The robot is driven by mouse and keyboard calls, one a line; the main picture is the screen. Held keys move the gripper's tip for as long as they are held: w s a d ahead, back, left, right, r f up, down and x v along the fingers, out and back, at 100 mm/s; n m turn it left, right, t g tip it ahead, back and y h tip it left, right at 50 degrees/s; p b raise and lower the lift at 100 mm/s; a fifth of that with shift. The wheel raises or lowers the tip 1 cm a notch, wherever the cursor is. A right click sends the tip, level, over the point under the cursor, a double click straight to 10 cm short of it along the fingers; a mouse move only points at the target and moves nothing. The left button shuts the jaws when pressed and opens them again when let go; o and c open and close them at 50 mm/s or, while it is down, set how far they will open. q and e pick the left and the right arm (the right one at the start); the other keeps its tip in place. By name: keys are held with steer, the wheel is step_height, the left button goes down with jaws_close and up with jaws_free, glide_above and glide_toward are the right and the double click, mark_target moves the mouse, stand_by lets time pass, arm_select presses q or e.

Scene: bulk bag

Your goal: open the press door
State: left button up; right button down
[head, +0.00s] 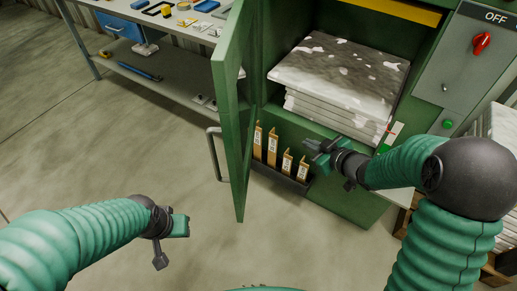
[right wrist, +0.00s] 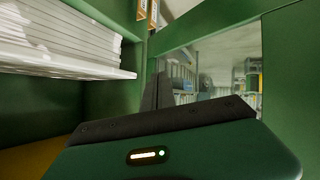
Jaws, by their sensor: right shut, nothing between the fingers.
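The green press door (head: 235,110) stands swung well out from the press body (head: 340,195), with its edge toward me. Its grey bar handle (head: 214,155) is on the left, outer side. My right gripper (head: 318,152) is shut and empty, in front of the press opening, right of the door and apart from the handle. In the right wrist view the door's window frame (right wrist: 285,60) shows beyond the gripper housing. My left gripper (head: 180,225) is over the floor at lower left, away from the door; its jaws are too unclear to read.
A stack of whitish, mottled sheets (head: 340,70) lies inside the press; its edge shows in the right wrist view (right wrist: 60,45). Several tan tags (head: 272,147) stand in a low rack. A workbench (head: 160,85) is behind the door. The floor at left is clear.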

steer(key=s+a+r+n+g+y+p, duration=0.1)
steer(key=a+r+n+y+p, duration=0.15)
steer(key=y, duration=0.25)
steer(key=n+g+y+p, duration=0.2)
steer(key=n+g+y, duration=0.4)
steer(key=g+y, duration=0.15)
glide_toward(238, 162)
steer(key=a, duration=0.6)
steer(key=shift+w+a+r, duration=0.1)
steer(key=shift+w+a, duration=0.05)
steer(key=shift+w, duration=0.1)
